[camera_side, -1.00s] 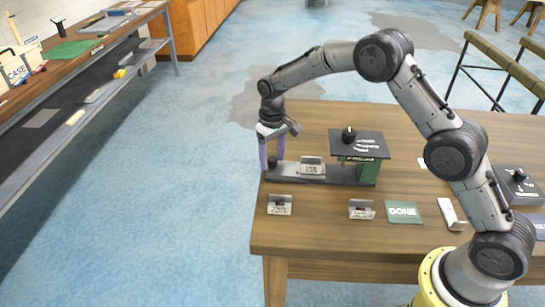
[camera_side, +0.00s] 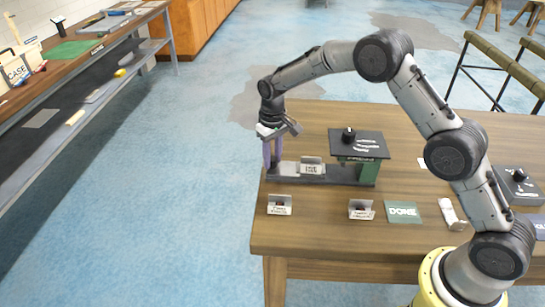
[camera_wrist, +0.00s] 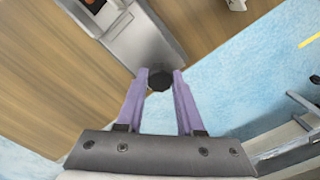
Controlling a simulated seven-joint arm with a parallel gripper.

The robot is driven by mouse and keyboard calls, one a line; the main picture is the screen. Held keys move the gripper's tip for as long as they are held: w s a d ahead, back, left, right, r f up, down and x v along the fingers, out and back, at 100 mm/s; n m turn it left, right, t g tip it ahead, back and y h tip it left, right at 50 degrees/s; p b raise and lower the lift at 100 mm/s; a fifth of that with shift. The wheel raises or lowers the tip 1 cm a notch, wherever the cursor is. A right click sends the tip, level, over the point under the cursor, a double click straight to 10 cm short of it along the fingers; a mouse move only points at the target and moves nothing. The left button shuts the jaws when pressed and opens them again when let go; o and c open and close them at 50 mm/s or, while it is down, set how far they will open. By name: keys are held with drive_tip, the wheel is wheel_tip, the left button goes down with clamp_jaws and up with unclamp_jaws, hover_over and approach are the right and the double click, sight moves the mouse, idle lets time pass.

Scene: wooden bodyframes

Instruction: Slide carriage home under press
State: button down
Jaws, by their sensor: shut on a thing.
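My gripper (camera_side: 272,154) has purple fingers and points down at the left end of a grey rail (camera_side: 343,176). In the wrist view the fingers (camera_wrist: 160,78) are shut on a dark round knob (camera_wrist: 161,79), at the end of a grey part that lies along the rail. A small metal carriage (camera_side: 312,167) with a lettered front plate sits on the rail, right of my gripper. The green press (camera_side: 367,170), with a black top plate (camera_side: 360,144) and a black knob, stands over the rail's right end.
Two small metal holders (camera_side: 279,205) and (camera_side: 361,209) stand at the table's front. A green DONE mat (camera_side: 403,212) lies to their right, with a pale metal piece (camera_side: 451,214) beyond. A dark box (camera_side: 519,187) is at the right. The table's left edge is close to my gripper.

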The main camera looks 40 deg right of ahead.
sight(306, 158)
idle(0.9)
drive_tip(key=s+d, duration=0.6)
drive_tip(key=shift+s+d, duration=0.35)
drive_tip(key=shift+d, duration=0.05)
drive_tip(key=c, duration=0.5)
unclamp_jaws()
drive_tip(key=shift+c, duration=0.2)
wheel_tip(306, 158, up, 14)
